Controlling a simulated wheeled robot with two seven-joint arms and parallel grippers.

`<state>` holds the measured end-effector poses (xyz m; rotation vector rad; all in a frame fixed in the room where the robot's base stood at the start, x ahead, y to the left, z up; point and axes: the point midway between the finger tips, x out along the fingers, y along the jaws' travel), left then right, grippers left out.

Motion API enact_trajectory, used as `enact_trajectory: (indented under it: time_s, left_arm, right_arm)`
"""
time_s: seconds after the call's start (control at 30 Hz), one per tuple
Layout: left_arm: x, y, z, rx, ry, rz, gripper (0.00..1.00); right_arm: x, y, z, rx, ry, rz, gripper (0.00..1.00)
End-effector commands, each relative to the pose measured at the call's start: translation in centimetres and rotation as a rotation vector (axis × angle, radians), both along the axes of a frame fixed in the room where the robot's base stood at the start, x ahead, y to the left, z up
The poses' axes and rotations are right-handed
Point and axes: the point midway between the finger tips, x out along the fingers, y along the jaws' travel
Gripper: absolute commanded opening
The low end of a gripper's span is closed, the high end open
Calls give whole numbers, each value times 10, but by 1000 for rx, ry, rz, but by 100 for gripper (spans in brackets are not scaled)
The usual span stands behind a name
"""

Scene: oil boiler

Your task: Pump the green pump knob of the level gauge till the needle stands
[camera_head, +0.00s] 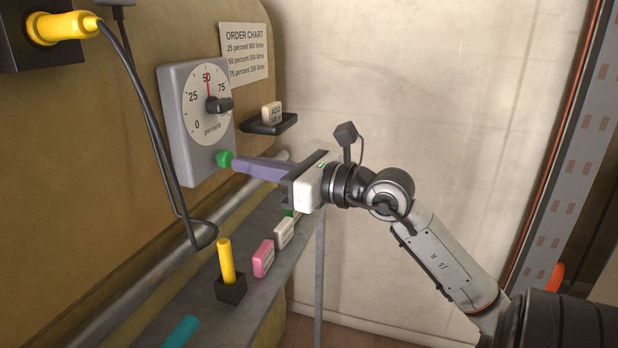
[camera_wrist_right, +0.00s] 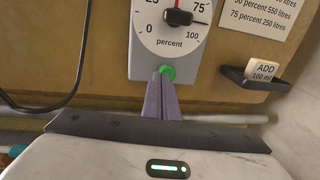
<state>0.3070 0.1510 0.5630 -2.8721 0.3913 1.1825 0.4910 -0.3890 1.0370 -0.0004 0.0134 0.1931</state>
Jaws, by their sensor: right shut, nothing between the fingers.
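The level gauge (camera_head: 178,90) is a grey box with a round white percent dial on the tank wall. Its red needle (camera_head: 207,84) points up at 50, and a black hub sits at the dial's centre. The green pump knob (camera_head: 224,159) sticks out low on the gauge's face; it also shows in the right wrist view (camera_wrist_right: 170,72). My right gripper (camera_head: 235,164) is shut and empty. Its purple fingertips are at the knob's front and seem to touch it, partly hiding it in the wrist view (camera_wrist_right: 163,74). My left gripper is out of view.
An order chart (camera_head: 244,50) hangs right of the gauge, above a black tray (camera_head: 284,125) holding an ADD tag. Below, a shelf holds a yellow peg (camera_head: 226,262) in a black block, a pink tag (camera_head: 263,259) and a pale tag. A dark cable (camera_head: 153,130) hangs left of the gauge.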

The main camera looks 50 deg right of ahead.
Motion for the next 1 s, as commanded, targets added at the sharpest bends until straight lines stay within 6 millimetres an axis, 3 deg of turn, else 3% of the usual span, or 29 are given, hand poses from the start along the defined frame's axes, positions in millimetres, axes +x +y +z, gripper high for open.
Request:
enact_trajectory:
  time_s: [0.3, 0.5, 1.0]
  left_arm:
    - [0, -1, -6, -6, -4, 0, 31]
    - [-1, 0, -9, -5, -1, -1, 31]
    - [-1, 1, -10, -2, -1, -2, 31]
  right_arm:
    - [-63, -12, -2, 2, 4, -2, 0]
    - [-88, -17, 0, 0, 3, -1, 0]
    - [-96, -18, 1, -1, 4, 1, 0]
